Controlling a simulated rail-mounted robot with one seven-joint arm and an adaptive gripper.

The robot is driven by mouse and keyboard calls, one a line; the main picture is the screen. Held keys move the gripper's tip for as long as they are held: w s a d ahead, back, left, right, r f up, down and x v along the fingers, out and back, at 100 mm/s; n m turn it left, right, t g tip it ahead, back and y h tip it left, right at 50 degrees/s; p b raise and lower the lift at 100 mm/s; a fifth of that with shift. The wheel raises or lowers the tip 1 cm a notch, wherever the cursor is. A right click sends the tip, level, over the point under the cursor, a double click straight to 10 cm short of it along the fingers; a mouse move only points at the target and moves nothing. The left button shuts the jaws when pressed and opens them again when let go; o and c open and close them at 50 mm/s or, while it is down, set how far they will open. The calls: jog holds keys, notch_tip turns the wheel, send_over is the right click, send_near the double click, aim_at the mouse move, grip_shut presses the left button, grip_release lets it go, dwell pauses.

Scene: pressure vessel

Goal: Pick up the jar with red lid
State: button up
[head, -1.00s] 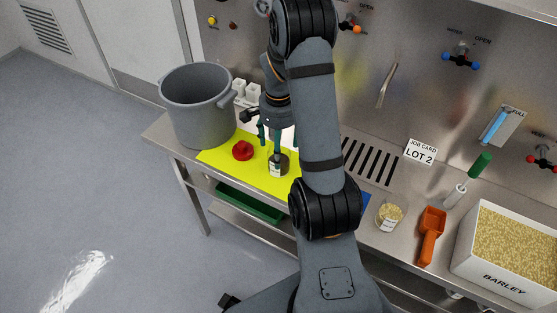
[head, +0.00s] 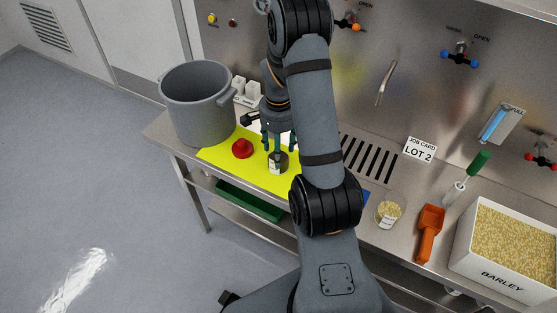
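A small dark jar (head: 278,164) with a pale label stands upright on the yellow mat (head: 245,173). Its top is partly hidden by my gripper, and I see no red lid on it. A separate red, knobbed object (head: 242,149), which looks like a lid, lies on the mat to the left of the jar. My gripper (head: 278,146) points down over the jar, its teal-tipped fingers spread apart. I cannot tell whether the fingers touch the jar.
A large grey pot (head: 198,108) stands at the left end of the bench, near my gripper. White blocks (head: 246,90) stand behind the mat. To the right are a glass of grain (head: 388,212), an orange scoop (head: 430,232), a green-topped tool (head: 479,164) and a barley bin (head: 505,278).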

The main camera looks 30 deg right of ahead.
jog(key=c, duration=0.8)
jog(key=shift+r, duration=0.1)
